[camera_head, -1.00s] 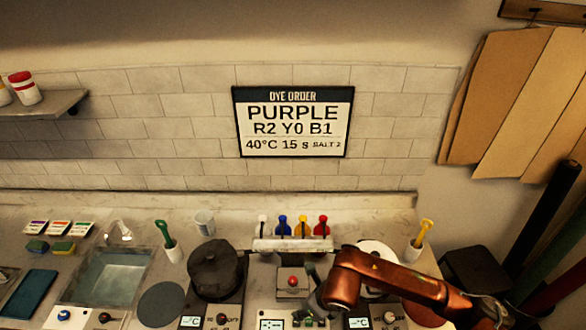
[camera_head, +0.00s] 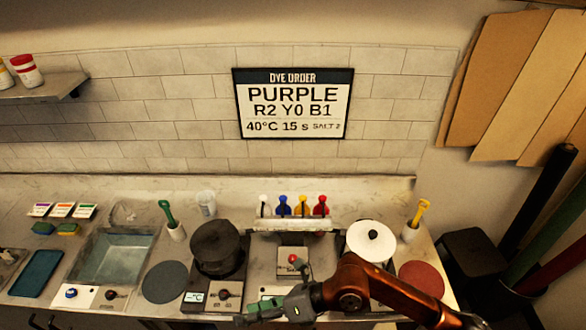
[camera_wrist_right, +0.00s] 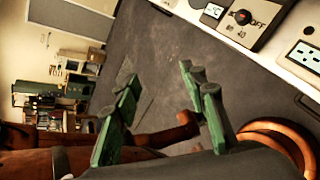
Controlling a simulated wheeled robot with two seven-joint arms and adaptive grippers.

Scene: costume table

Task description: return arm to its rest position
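My right arm comes in from the lower right in the head view. Its grey-green gripper (camera_head: 256,311) is low over the front edge of the counter (camera_head: 140,262), pointing left. In the right wrist view the two green fingers (camera_wrist_right: 157,72) stand apart with nothing between them, so it is open and empty. Dark floor shows behind the fingers, with the counter's white front panel at the upper right. My left gripper is in neither view.
A dark pot (camera_head: 216,243) and a white lidded pot (camera_head: 371,241) stand at the back. A red-button box (camera_head: 293,264) lies between them. A red round mat (camera_head: 421,279) is right of my arm. A sink (camera_head: 113,257) is at left.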

